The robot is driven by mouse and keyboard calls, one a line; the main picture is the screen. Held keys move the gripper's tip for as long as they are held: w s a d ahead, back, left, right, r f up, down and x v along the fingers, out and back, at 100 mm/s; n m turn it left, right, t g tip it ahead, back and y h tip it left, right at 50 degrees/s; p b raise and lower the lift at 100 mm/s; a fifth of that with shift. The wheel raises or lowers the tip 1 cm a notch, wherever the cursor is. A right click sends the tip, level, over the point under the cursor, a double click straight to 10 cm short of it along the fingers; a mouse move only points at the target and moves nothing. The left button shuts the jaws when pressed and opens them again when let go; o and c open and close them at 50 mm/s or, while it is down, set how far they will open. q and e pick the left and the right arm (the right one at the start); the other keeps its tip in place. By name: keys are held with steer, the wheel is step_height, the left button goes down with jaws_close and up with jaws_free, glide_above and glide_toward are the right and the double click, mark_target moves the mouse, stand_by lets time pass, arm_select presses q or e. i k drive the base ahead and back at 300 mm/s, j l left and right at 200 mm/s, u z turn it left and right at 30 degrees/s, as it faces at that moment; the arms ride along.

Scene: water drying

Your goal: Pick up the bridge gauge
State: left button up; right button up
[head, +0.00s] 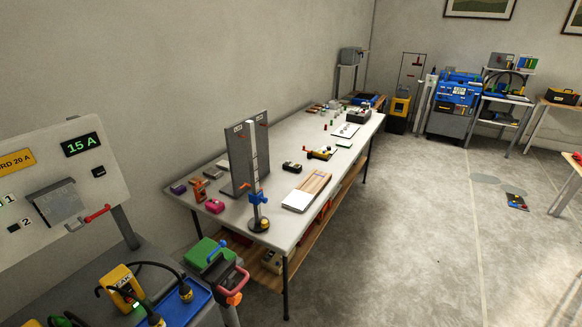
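I cannot tell for certain which thing is the bridge gauge. On the near end of the long grey workbench (262,165) stands a tall upright scale (254,165) with a blue clamp and a dark round base. It stands in front of a grey upright panel (240,150). Small coloured items lie near it, among them a pink one (214,206) and an orange-brown one (199,190). A dark small device (292,166) and a yellow-and-red item (320,153) lie farther along the bench. Neither of my grippers shows in the head view.
A wood-and-white board (308,190) lies on the bench. The floor (420,220) right of the bench is mostly clear; shelves stand behind.

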mark_target(292, 166)
steer(key=u, duration=0.65)
steer(key=i+l+u, duration=0.3)
steer(key=l+u, duration=0.25)
steer(key=l, duration=0.3)
steer(key=i+l+u, duration=0.15)
steer(key=l+u, duration=0.15)
steer(key=l, duration=0.2)
steer(key=l+u, duration=0.3)
steer(key=l, duration=0.2)
